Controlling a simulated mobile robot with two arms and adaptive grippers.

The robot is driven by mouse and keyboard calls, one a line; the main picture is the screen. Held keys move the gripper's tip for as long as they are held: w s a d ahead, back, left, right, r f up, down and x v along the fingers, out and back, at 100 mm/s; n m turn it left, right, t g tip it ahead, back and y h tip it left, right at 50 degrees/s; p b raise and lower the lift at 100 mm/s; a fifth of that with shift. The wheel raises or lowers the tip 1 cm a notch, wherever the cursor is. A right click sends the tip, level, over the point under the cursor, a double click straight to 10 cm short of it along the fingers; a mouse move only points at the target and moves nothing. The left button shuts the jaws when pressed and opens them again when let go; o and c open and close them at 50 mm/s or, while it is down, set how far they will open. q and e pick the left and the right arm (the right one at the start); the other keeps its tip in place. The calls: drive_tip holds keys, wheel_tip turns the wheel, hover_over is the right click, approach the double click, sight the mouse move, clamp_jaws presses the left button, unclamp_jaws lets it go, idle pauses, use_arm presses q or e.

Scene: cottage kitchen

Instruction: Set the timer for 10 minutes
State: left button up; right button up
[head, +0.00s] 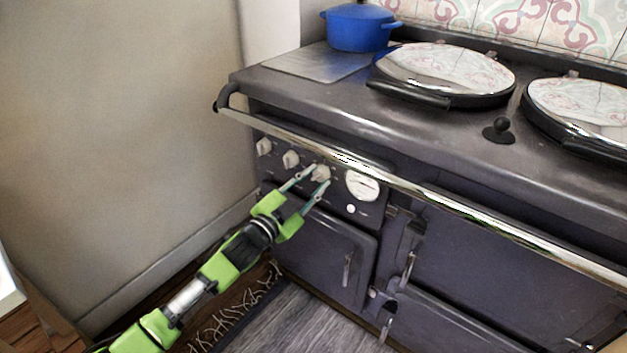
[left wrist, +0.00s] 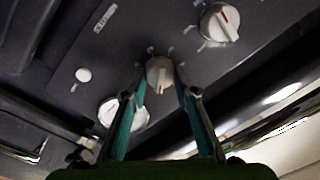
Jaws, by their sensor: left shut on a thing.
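The dark range cooker's control panel (head: 275,172) carries a row of pale knobs and a round white dial (head: 362,186). My left gripper (head: 308,180) reaches up from the lower left, its fingers at the third knob (head: 320,172) from the left. In the left wrist view my left gripper (left wrist: 160,88) is shut on this knob (left wrist: 159,72), one finger on each side. My right gripper is not in view.
A chrome rail (head: 400,182) runs along the cooker's front, just above the panel. Oven doors (head: 325,255) with handles lie below. A blue pot (head: 358,27) and two round lids (head: 445,68) are on top. A wall (head: 120,120) stands left.

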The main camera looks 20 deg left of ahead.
use_arm(q)
drive_tip(key=o, duration=1.1)
drive_tip(key=v, duration=1.2)
drive_tip(key=shift+d, duration=0.15)
